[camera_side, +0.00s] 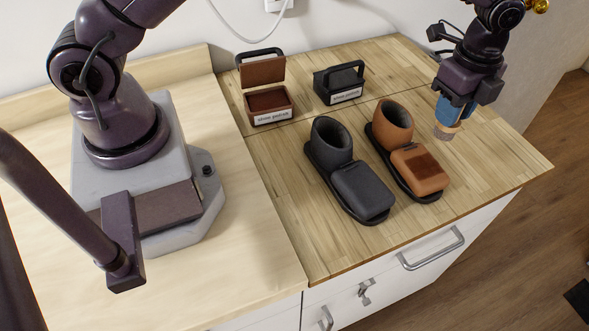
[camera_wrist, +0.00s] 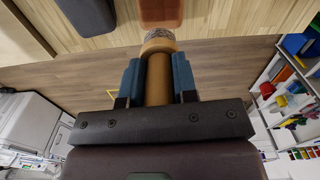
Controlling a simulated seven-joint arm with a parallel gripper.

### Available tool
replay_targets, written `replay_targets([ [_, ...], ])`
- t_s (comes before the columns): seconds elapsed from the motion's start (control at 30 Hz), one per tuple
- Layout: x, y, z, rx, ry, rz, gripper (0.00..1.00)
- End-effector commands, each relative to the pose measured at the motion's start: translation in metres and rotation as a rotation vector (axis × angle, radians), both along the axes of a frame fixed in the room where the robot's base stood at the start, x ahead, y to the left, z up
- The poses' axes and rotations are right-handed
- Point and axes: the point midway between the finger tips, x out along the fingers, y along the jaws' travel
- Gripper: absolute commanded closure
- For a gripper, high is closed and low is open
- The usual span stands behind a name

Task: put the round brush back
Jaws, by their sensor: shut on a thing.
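My gripper (camera_side: 453,108), with blue fingers, is shut on the round brush (camera_side: 446,130). It holds the brush with the bristles downward, to the right of the brown holder's cup and apart from it. In the wrist view the brush's wooden handle (camera_wrist: 159,78) sits between the two blue fingers, with grey bristles at its far end. The brown holder has a round cup (camera_side: 393,112) and a brown block (camera_side: 420,170) on a dark base. The black holder has a dark cup (camera_side: 331,138) and a black block (camera_side: 362,190). The bottoms of both cups are hidden.
Behind stand an open brown box (camera_side: 270,116) with its lid raised and a closed black box (camera_side: 339,84), both labelled. The wooden counter (camera_side: 480,185) is clear at the front right. Its right edge drops to the floor.

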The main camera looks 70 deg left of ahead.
Motion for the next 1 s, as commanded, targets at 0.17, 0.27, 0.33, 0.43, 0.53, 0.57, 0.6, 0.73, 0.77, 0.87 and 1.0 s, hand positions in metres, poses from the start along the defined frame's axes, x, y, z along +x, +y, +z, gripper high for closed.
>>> replay_targets([
  [0.17,-0.027,0.042,0.001,0.002,0.006,0.056,0.97],
  [0.27,-0.050,0.065,-0.005,0.002,0.004,0.104,0.97],
  [0.33,-0.069,0.081,-0.011,0.002,0.005,0.142,0.97],
  [0.43,-0.101,0.101,-0.020,0.002,0.004,0.201,0.97],
  [0.53,-0.135,0.117,-0.030,0.002,0.004,0.261,0.97],
  [0.57,-0.146,0.122,-0.033,0.002,0.004,0.279,0.97],
  [0.6,-0.161,0.127,-0.037,0.002,0.005,0.304,0.97],
  [0.73,-0.208,0.137,-0.048,0.002,0.005,0.375,0.97],
  [0.77,-0.217,0.138,-0.051,0.001,0.006,0.390,0.97],
  [0.87,-0.243,0.139,-0.058,0.000,0.005,0.428,0.97],
  [1.0,-0.264,0.137,-0.065,0.000,0.004,0.472,0.97],
])
